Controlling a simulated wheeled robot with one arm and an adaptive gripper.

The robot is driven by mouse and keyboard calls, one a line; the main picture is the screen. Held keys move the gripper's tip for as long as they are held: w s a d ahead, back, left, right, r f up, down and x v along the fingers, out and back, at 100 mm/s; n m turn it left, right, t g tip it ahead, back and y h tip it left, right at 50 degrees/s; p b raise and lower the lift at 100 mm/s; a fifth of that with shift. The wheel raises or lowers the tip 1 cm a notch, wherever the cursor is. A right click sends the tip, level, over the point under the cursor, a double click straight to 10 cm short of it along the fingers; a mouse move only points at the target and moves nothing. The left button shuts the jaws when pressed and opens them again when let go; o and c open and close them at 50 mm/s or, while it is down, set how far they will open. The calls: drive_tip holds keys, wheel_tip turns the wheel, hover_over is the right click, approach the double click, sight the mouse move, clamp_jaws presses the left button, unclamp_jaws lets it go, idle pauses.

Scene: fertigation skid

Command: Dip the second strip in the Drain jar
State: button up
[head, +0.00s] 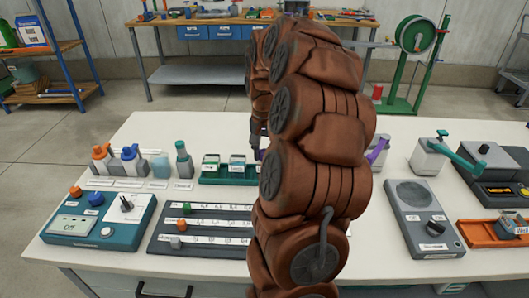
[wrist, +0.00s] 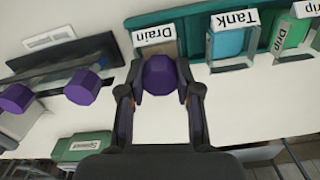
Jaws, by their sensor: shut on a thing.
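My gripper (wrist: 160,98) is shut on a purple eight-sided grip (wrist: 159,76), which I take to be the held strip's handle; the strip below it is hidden. In the wrist view the grip overlaps the near edge of the jar labelled Drain (wrist: 155,47). I cannot tell whether the strip is inside the jar. Two other purple grips (wrist: 82,88) show at the left of the wrist view. In the head view my arm hides the Drain jar and most of the gripper.
The Tank jar (wrist: 231,44) stands beside Drain in the green tray (head: 230,181), with Drip (head: 210,165) beyond. A green labelled container (wrist: 82,146) is at lower left in the wrist view. Bottles (head: 183,160), a teal-framed meter (head: 100,219) and a slider panel (head: 200,230) stand left of my arm.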

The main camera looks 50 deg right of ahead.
idle(0.4)
drive_tip(key=shift+r+p, duration=1.1)
drive_tip(key=shift+r, duration=3.15)
